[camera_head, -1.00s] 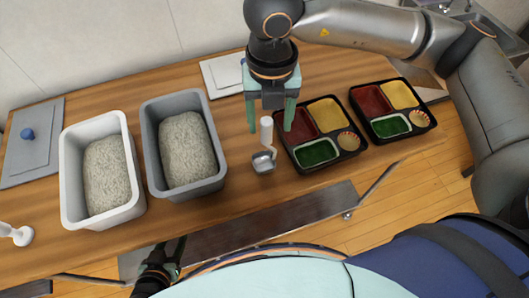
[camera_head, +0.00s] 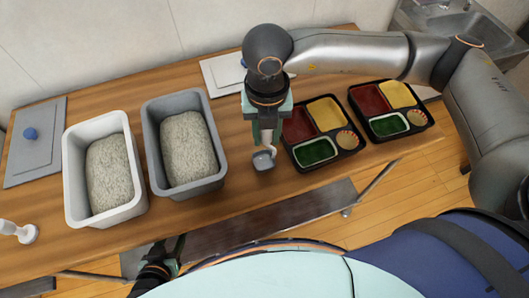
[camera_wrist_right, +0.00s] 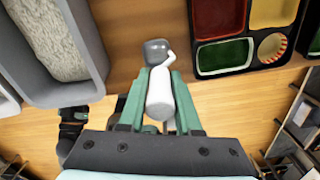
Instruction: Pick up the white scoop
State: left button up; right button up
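The white scoop has a white handle and a small grey square bowl (camera_head: 264,161). It stands on the table between the grey tub and the near food tray. My right gripper (camera_head: 266,132) comes down over the handle, its green fingers close together. In the right wrist view the fingers lie along both sides of the white handle (camera_wrist_right: 160,95), and the bowl (camera_wrist_right: 157,50) shows beyond them. In the head view, the gripper hides most of the handle. My left gripper (camera_head: 168,258) is low at the table's front edge, with its fingers partly hidden.
A white tub (camera_head: 133,201) and a grey tub (camera_head: 207,185) of rice stand left of the scoop. Two black sectioned trays (camera_head: 332,162) (camera_head: 398,136) stand to its right. A white knobbed object (camera_head: 25,232) is at the left edge. Lids lie behind and far left.

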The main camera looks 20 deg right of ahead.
grip_shut()
dwell(0.9)
